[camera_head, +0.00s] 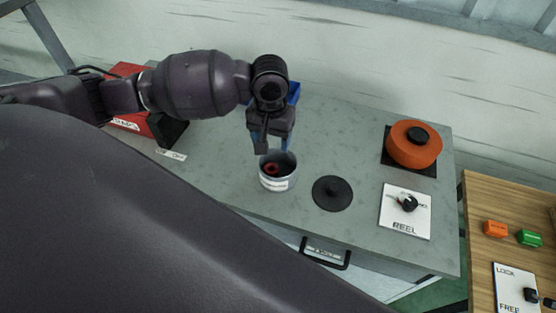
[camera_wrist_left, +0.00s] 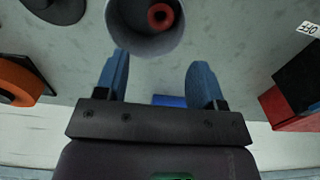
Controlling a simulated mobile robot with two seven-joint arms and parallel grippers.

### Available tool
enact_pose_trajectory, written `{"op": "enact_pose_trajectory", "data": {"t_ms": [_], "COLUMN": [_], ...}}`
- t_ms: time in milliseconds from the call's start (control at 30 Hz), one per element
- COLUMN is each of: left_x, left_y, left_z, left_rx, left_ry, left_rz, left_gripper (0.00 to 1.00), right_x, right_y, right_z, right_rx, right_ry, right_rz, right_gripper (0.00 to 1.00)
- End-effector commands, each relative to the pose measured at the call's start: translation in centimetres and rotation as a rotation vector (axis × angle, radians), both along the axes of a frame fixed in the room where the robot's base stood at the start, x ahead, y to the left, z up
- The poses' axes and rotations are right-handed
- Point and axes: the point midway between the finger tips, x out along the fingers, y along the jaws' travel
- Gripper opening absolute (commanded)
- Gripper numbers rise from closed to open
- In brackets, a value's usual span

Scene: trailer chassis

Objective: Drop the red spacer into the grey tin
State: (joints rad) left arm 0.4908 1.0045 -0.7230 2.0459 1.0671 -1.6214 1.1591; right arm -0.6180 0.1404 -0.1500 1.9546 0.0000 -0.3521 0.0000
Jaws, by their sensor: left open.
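The grey tin (camera_head: 279,183) stands upright on the grey bench top, with its mouth open. The red spacer (camera_head: 271,169) lies inside the tin. In the left wrist view the red spacer (camera_wrist_left: 159,15) shows as a ring within the grey tin (camera_wrist_left: 146,43). My left gripper (camera_head: 265,146) is above the tin's back rim, fingers pointing down. Its two blue-padded fingers (camera_wrist_left: 160,72) are apart, with nothing between them. My right gripper is not in view.
A black round lid (camera_head: 332,194) lies right of the tin. A red box (camera_head: 130,122) stands at the left, and a blue bin (camera_head: 294,93) is behind my gripper. A wooden table (camera_head: 484,265) is at the right.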

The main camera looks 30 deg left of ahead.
Motion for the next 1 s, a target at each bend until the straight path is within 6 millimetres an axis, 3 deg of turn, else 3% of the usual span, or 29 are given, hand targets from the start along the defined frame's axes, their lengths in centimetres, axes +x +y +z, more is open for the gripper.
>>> {"op": "enact_pose_trajectory", "data": {"t_ms": [500, 700, 1000], "left_x": [0.1, 0.0, 0.0], "left_y": [0.0, 0.0, 0.0], "left_z": [8.5, 10.1, 10.3], "left_rx": [0.000, 0.000, 0.000], "left_ry": [-0.004, -0.002, -0.001], "left_rz": [-0.002, 0.000, -0.001], "left_gripper": [0.63, 0.63, 0.63], "right_x": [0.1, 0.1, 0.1], "right_y": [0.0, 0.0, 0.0], "right_z": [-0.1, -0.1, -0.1], "right_rx": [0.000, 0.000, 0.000], "right_ry": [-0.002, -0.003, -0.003], "right_rz": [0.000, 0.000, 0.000], "right_gripper": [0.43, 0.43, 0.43]}}
